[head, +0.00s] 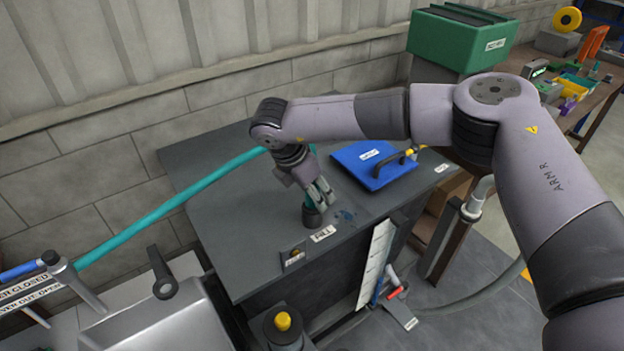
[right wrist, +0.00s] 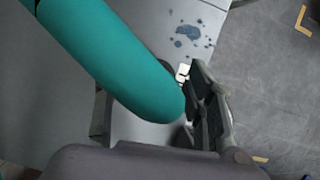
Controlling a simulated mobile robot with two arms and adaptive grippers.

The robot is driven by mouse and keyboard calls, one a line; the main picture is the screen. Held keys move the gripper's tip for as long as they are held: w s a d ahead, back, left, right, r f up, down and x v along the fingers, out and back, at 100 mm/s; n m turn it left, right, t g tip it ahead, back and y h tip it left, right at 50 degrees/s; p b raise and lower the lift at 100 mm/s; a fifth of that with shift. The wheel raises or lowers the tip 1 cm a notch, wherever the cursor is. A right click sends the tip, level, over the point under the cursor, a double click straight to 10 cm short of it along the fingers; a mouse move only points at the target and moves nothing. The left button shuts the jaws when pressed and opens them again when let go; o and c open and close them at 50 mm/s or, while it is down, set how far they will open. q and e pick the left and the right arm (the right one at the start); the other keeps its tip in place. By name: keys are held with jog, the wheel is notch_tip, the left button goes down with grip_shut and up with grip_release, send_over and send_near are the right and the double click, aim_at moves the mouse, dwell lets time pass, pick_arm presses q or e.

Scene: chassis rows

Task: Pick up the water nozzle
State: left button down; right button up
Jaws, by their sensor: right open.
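The water nozzle (head: 308,201) is a teal piece that stands in a dark round collar beside the FILL label on the grey bench top. A teal hose (head: 160,210) runs from the left up to behind my right wrist. My right gripper (head: 318,190) is open and points down at the nozzle, its fingers close beside it. My left gripper is not in view.
A blue lid with a handle (head: 372,165) lies right of the nozzle on the bench (head: 235,235). A green box (head: 460,42) stands behind my right arm. A yellow-topped knob (head: 283,322) and a grey metal housing (head: 160,315) are in front. Dark wet spots (right wrist: 188,32) mark the bench.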

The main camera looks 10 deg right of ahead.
jog(key=shift+c, duration=0.4)
grip_shut()
jog(key=shift+r, duration=0.1)
jog(key=shift+r, duration=0.5)
notch_tip(320, 180, up, 19)
jog(key=b, duration=0.5)
